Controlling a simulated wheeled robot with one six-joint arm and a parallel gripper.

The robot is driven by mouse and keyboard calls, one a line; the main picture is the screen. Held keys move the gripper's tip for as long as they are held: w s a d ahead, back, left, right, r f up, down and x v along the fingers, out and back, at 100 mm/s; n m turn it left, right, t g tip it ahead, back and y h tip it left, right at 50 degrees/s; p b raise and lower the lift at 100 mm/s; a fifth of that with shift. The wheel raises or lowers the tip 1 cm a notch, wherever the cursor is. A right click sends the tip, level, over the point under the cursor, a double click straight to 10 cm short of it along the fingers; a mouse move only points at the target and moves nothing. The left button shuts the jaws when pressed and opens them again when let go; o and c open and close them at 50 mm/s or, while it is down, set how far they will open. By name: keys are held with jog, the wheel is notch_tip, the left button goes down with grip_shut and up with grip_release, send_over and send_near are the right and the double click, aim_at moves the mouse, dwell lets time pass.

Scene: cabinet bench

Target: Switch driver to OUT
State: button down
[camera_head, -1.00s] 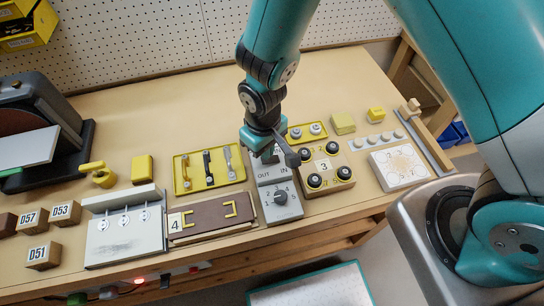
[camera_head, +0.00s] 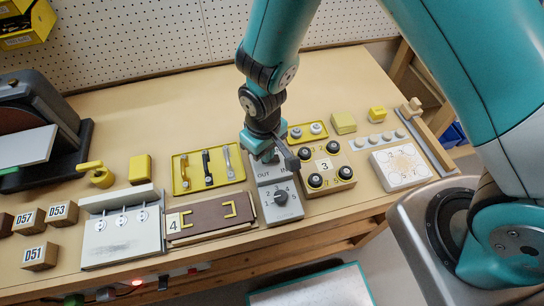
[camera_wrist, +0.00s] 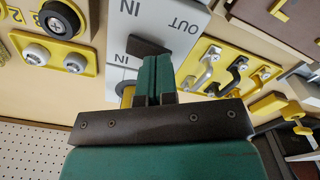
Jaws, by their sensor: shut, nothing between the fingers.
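The driver is a light grey box (camera_head: 283,205) with OUT and IN printed on its top and a dark round knob (camera_head: 281,197) with numbers nearer the bench front. In the wrist view its grey face (camera_wrist: 165,20) shows OUT, two IN labels and a dark switch piece (camera_wrist: 147,46). My gripper (camera_head: 268,158) is over the rear part of the box. In the wrist view its shut teal fingers (camera_wrist: 155,72) are empty and right beside the dark switch piece. I cannot tell whether they touch it. The fingers hide part of the box.
A block with several black knobs (camera_head: 325,166) stands close on the right. A yellow tray with handles (camera_head: 182,185) is close on the left, and a brown panel marked 4 (camera_head: 215,222) lies at the front left. Bare bench top (camera_head: 170,110) is free behind.

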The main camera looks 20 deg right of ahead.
jog(key=shift+f+b, duration=0.3)
jog(key=shift+f, duration=0.2)
jog(key=shift+r, duration=0.15)
notch_tip(320, 180, up, 7)
jog(key=p, duration=0.5)
jog(key=shift+p, duration=0.35)
dwell(0.3)
jog(key=s+d+r+y, duration=0.1)
jog(key=s+r, duration=0.3)
jog(key=r, duration=0.4)
jog(key=s+d+r+y+b, duration=0.1)
jog(key=s+d+r, duration=0.2)
jog(key=r, duration=0.6)
jog(key=s+d+r+n+y, duration=0.1)
jog(key=s+d+r+y, duration=0.1)
jog(key=s+r, duration=0.5)
jog(key=shift+b+v, duration=0.4)
jog(key=shift+v, duration=0.6)
